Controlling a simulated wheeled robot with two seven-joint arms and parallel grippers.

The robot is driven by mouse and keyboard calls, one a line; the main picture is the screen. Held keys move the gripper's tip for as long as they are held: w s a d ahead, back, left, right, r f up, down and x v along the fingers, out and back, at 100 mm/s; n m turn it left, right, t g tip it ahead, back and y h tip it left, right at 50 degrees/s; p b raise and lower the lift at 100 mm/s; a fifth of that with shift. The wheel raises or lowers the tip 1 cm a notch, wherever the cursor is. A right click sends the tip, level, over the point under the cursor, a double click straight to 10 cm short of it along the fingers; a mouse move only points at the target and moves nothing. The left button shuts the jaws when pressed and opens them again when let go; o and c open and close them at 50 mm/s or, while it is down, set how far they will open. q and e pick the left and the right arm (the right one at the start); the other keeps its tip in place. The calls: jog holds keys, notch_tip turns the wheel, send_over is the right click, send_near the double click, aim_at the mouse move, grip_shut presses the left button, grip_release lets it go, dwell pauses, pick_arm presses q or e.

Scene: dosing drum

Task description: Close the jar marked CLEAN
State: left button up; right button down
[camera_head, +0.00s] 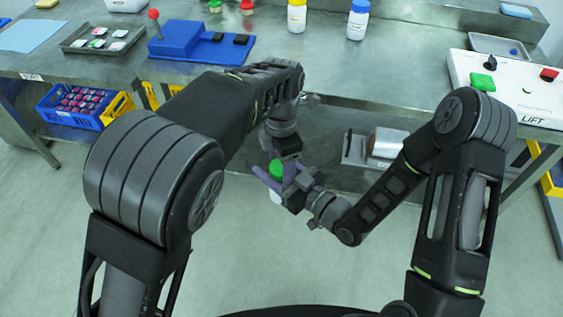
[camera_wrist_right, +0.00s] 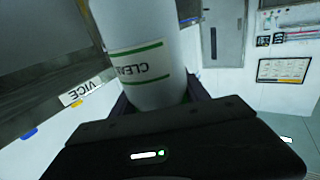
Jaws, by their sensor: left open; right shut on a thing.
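A white jar (camera_wrist_right: 145,65) fills the upper middle of the right wrist view. Its green-striped label reads CLEAN, upside down in that picture. My right gripper (camera_head: 274,183) is shut on this jar, out in front of the bench. In the head view a green lid (camera_head: 277,168) shows at the jar's top, and a bit of the white body (camera_head: 276,198) shows below the fingers. I cannot tell how firmly the lid sits. My left gripper (camera_head: 283,157) is open close above the lid, its fingers mostly hidden.
The steel bench (camera_head: 330,75) lies behind my arms. On it are a yellow-capped jar (camera_head: 297,17), a blue-capped jar (camera_head: 357,22), a blue fixture (camera_head: 190,42) with a red-knobbed lever, a tray (camera_head: 78,43) and the LIFT panel (camera_head: 510,88). A blue crate (camera_head: 62,116) is underneath. The floor is clear.

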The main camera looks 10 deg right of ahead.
pick_arm(q)
jog(key=shift+r, duration=2.25)
